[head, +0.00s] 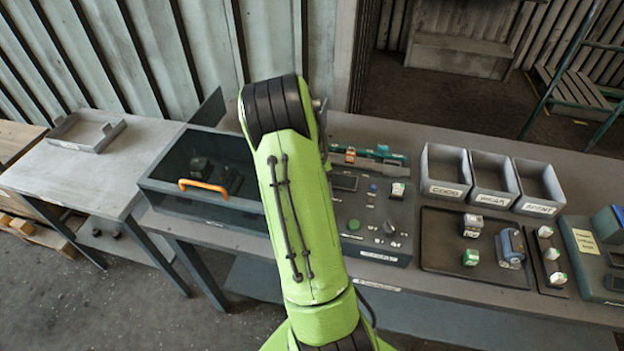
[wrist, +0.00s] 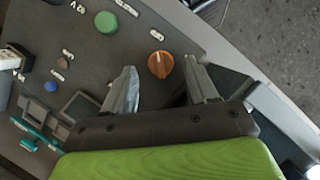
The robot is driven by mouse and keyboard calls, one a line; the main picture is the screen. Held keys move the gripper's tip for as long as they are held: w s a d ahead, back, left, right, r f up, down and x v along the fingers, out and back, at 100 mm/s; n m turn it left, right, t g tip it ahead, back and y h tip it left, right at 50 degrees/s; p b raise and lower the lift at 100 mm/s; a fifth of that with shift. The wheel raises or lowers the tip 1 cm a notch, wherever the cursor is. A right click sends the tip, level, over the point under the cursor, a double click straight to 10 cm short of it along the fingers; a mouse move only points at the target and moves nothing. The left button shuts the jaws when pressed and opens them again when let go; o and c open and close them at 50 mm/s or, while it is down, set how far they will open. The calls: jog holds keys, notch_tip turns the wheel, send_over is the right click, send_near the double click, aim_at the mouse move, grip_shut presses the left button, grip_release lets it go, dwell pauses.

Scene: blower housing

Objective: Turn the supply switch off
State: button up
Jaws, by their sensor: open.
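The control panel (head: 372,238) is a dark grey box on the bench, partly hidden by my arm in the head view. In the wrist view an orange rotary knob (wrist: 160,65) with a pale pointer mark sits on this panel (wrist: 165,25). Its label is too small to read, so I cannot confirm it is the supply switch. My gripper (wrist: 159,76) is open, its two fingers on either side of the knob in the picture; contact cannot be told. A green button (wrist: 106,22) is beside it. The head view hides the gripper and orange knob behind my arm.
The panel also carries a grey knob (head: 390,227) and a blue button (wrist: 50,87). A dark box with an orange handle (head: 204,187) stands left of my arm. Labelled bins (head: 445,189) and a parts tray (head: 440,262) are on the right.

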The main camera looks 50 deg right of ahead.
jog(key=p+v, duration=0.2)
jog(key=v, duration=1.1)
jog(key=shift+r, duration=0.4)
jog(key=shift+w, duration=0.2)
jog(key=s+a+r+n+t+h, duration=0.1)
jog(key=a+r+t, duration=0.3)
jog(key=a, duration=0.5)
jog(key=a+r+n+t+h, duration=0.1)
jog(key=a+r, duration=0.5)
jog(key=a, duration=0.3)
jog(key=s+a+f+n+t, duration=0.1)
jog(key=s+a+t, duration=0.3)
jog(key=s+a, duration=0.6)
jog(key=shift+s+a+f+n+t, duration=0.2)
jog(key=shift+a+f+n+t, duration=0.15)
jog(key=shift+a+n, duration=0.2)
jog(key=shift+r, duration=0.1)
